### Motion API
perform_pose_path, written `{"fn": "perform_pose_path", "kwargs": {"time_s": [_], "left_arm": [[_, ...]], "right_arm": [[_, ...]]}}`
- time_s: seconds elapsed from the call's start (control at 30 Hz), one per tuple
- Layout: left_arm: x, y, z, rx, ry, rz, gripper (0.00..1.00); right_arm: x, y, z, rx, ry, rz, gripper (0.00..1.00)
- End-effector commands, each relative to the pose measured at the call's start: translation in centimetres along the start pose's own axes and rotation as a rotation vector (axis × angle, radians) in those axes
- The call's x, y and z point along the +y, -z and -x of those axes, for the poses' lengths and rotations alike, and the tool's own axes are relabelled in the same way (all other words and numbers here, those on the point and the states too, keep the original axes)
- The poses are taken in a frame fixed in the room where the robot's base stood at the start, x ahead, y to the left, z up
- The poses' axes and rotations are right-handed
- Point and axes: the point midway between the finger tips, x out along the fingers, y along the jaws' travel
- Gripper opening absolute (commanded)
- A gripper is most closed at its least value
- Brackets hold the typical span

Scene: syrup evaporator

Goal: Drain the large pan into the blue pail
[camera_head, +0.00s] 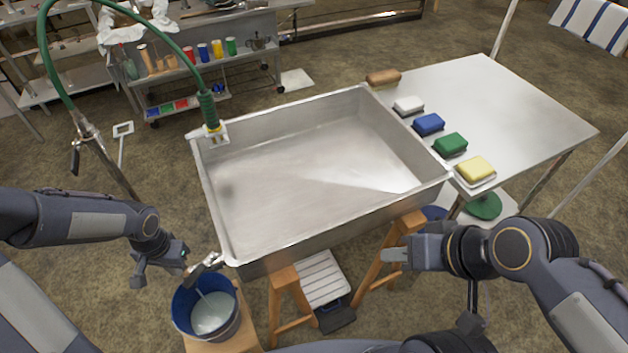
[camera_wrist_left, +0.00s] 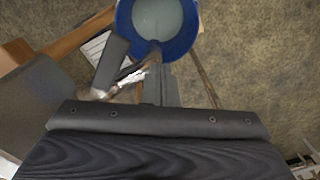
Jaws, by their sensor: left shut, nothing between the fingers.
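The large pan (camera_head: 310,165) is a wide, shallow steel tray in the middle of the head view. Its bare-looking floor shines; I cannot tell how much liquid is in it. A metal drain valve (camera_head: 207,266) sits at its near left corner, above the blue pail (camera_head: 178,308). The pail holds pale liquid, with a thin pale streak below the valve. The pail also shows in the left wrist view (camera_wrist_left: 187,48), beside the valve (camera_wrist_left: 125,83). My left gripper (camera_head: 158,268) is shut and empty, just left of the valve. My right gripper (camera_head: 393,255) is right of the pan's near side.
The pail stands on a wooden stool (camera_head: 243,338). Wooden legs (camera_head: 285,300) stand under the pan. A steel table (camera_head: 480,105) at right carries several coloured sponges. A green hose (camera_head: 120,15) arches to a nozzle at the pan's far left corner. Shelves stand behind.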

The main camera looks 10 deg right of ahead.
Motion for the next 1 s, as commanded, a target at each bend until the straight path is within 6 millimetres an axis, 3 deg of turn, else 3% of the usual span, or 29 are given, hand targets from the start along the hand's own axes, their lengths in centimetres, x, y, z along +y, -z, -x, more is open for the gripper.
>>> {"fn": "perform_pose_path", "kwargs": {"time_s": [1.0], "left_arm": [[2.3, -2.4, -0.2, 0.001, 0.001, -0.002, 0.0]], "right_arm": [[0.7, -0.8, -1.5, 0.0, 0.0, 0.0, 0.36]]}}
